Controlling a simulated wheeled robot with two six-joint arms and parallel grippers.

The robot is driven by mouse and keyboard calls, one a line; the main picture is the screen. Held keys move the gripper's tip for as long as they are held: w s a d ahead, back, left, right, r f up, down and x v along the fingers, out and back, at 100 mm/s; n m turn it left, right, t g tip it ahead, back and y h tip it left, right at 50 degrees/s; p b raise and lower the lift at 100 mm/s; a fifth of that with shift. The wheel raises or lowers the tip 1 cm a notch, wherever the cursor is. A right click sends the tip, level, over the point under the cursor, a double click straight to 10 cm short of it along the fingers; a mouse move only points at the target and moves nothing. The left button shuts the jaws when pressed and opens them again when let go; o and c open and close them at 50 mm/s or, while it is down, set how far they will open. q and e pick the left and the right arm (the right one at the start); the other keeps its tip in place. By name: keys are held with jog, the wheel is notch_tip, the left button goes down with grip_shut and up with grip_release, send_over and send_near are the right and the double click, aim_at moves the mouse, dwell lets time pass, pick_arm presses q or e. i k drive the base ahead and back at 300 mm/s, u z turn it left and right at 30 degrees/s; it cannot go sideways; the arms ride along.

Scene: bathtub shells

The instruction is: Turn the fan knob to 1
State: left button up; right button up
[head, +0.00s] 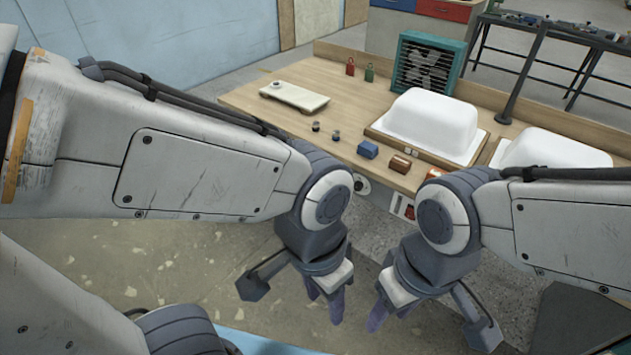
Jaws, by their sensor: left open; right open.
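A teal box fan (430,66) with dark slats stands at the back of the wooden workbench (250,97). A round pale dial (362,184) with a dark centre sits on the bench's front face, partly behind my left wrist; its setting cannot be read. I cannot tell if it is the fan knob. My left gripper (295,291) is open and empty, in front of and below the bench edge. My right gripper (430,322) is open and empty to its right, also below the bench edge. Neither gripper touches the dial or the fan.
Two white tub shells (432,122) (555,150) sit at the bench's right. A pale slab (294,97), red and green weights (369,74), small dark cylinders (316,126), a blue block (368,149) and a copper block (401,163) lie on it. A red switch (409,212) shows on the front.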

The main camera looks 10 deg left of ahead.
aim_at(358, 185)
jog(key=u, duration=0.05)
jog(key=k, duration=0.5)
jog(key=u, duration=1.45)
jog(key=i, duration=0.9)
jog(key=z, duration=1.75)
